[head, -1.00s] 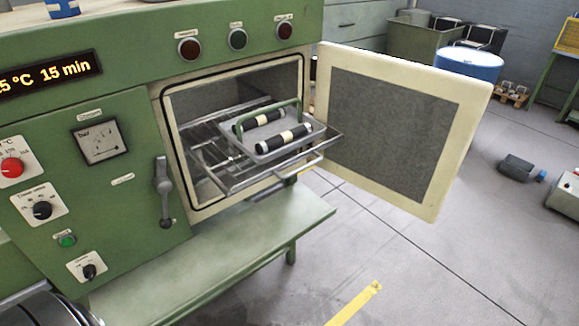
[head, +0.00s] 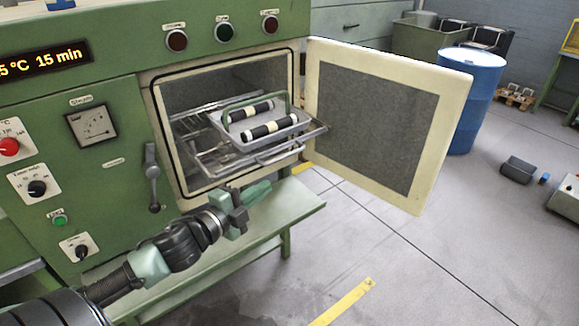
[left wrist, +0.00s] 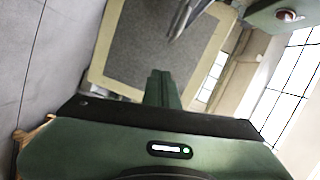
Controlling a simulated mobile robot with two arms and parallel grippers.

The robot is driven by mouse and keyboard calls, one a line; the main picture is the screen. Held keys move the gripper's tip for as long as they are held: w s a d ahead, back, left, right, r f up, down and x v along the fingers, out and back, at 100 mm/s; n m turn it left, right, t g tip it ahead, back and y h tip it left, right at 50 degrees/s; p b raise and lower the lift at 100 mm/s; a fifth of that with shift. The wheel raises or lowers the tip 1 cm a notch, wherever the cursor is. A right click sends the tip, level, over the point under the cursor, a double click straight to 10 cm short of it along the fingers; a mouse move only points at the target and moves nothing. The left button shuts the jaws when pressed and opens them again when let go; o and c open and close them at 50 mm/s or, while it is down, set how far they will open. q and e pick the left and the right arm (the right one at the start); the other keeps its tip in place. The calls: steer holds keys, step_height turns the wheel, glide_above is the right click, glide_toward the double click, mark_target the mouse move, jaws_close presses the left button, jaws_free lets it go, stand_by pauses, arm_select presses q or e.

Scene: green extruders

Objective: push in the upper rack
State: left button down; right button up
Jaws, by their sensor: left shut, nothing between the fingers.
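The upper rack (head: 292,150) is a wire shelf pulled partly out of the open oven chamber in the head view. A grey tray (head: 303,124) with a green handle sits on it and holds two dark rolls (head: 268,129) with pale bands. Another wire rack lies below it, largely hidden. My left gripper (head: 262,190) is shut and empty, in front of and below the rack's front edge, apart from it. The gripper also shows in the left wrist view (left wrist: 163,80), with a metal bar of the rack (left wrist: 187,18) beyond it. My right gripper is not in view.
The oven door (head: 365,130) stands wide open to the right of the chamber. A green bench (head: 290,205) runs below the opening. A lever handle (head: 152,178) juts from the panel at left. A blue barrel (head: 470,95) stands behind the door.

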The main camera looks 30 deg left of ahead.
arm_select(q)
steer(key=w+a+p, duration=0.1)
steer(key=w+p, duration=0.3)
steer(key=w, duration=0.7)
steer(key=shift+r+m, duration=0.15)
steer(key=shift+m, duration=0.15)
steer(key=shift+w+a, duration=0.15)
